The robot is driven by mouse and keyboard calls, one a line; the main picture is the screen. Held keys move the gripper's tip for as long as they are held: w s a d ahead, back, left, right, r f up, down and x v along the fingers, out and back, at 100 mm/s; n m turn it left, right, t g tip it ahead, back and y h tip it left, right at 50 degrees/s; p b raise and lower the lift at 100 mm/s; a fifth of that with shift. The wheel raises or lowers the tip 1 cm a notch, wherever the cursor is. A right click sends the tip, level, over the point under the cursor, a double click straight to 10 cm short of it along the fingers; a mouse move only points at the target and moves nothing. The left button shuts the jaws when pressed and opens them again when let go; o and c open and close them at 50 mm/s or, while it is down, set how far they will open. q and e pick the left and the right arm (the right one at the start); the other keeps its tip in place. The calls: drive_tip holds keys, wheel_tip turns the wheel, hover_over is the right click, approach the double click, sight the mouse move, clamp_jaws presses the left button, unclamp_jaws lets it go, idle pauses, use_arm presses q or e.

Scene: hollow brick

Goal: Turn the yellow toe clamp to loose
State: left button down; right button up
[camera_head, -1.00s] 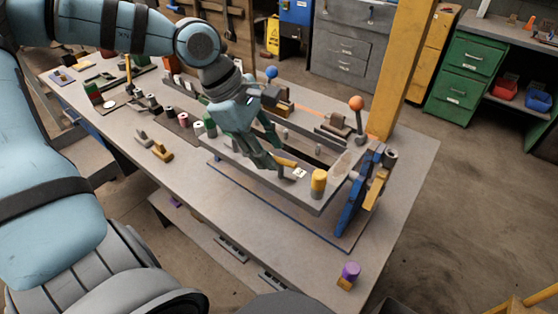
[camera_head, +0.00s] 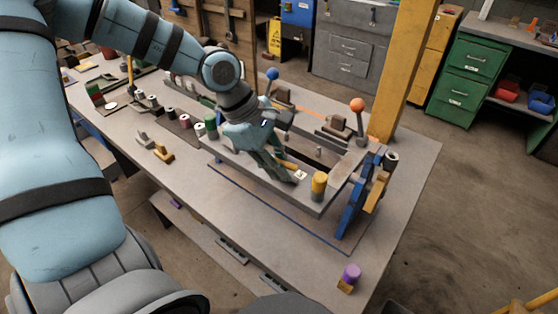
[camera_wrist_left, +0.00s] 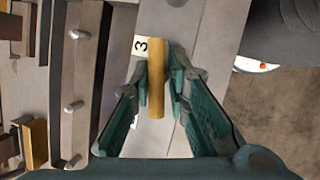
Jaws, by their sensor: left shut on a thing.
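The yellow toe clamp (camera_head: 287,165) is a short yellow bar on the grey fixture (camera_head: 240,165), beside a white label (camera_head: 300,175). My left gripper (camera_head: 284,174) comes down on it from the upper left and partly hides it. In the left wrist view the yellow bar (camera_wrist_left: 157,85) stands lengthwise between the fingertips of my left gripper (camera_wrist_left: 158,78), which are shut on it. The label there reads 3 (camera_wrist_left: 140,45). The fixture under the clamp is partly hidden by the fingers. My right gripper is not in view.
Levers with a blue knob (camera_head: 272,74) and an orange knob (camera_head: 358,105) rise behind. The front table surface is mostly clear.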

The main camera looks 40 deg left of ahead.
use_arm(q)
drive_tip(key=shift+r+m+p, duration=0.35)
drive_tip(key=shift+m+p, duration=0.15)
drive_tip(key=shift+p, duration=0.05)
drive_tip(key=shift+w+a+f+m, duration=0.1)
drive_tip(key=shift+w+f+m, duration=0.1)
drive_tip(key=shift+m, duration=0.2)
drive_tip(key=shift+m+g, duration=0.4)
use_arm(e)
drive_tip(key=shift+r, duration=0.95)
use_arm(q)
drive_tip(key=c, duration=1.6)
unclamp_jaws()
drive_tip(key=shift+f, duration=0.1)
